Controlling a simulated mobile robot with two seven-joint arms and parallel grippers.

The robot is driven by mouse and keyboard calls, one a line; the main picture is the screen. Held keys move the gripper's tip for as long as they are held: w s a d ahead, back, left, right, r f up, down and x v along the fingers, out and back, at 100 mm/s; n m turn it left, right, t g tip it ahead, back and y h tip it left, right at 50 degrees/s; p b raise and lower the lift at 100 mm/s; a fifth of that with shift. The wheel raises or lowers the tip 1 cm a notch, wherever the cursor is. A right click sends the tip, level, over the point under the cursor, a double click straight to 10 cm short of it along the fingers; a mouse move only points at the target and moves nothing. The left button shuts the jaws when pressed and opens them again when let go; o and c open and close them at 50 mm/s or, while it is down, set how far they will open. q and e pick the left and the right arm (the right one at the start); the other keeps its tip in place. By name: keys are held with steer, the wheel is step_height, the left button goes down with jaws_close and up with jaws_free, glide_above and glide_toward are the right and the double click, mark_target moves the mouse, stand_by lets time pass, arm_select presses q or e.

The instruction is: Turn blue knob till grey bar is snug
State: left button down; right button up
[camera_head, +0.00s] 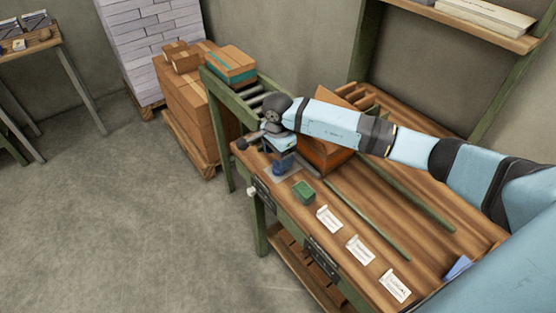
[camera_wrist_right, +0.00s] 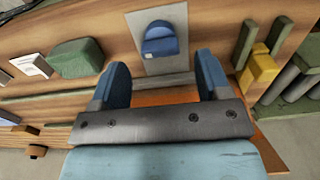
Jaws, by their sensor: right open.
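The blue knob (camera_head: 279,168) stands on a light grey plate (camera_head: 287,177) near the left end of the wooden bench. In the right wrist view the blue knob (camera_wrist_right: 160,40) sits on its grey plate (camera_wrist_right: 150,66), just beyond and between my fingertips. My right gripper (camera_head: 284,150) is above the knob, and in the wrist view it (camera_wrist_right: 162,66) is open with nothing between its blue fingers. A long grey-green strip (camera_head: 365,219) lies along the bench; I cannot tell whether it is the grey bar. My left gripper is not in view.
A green block (camera_head: 303,191) sits beside the plate, with several white cards (camera_head: 328,218) farther along the bench front. An orange box (camera_head: 325,157) stands behind, under my right arm. A yellow block (camera_wrist_right: 258,70) is right of the knob in the wrist view.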

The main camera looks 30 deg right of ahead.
mark_target(278, 163)
steer(key=shift+f, duration=1.65)
steer(key=c, duration=0.9)
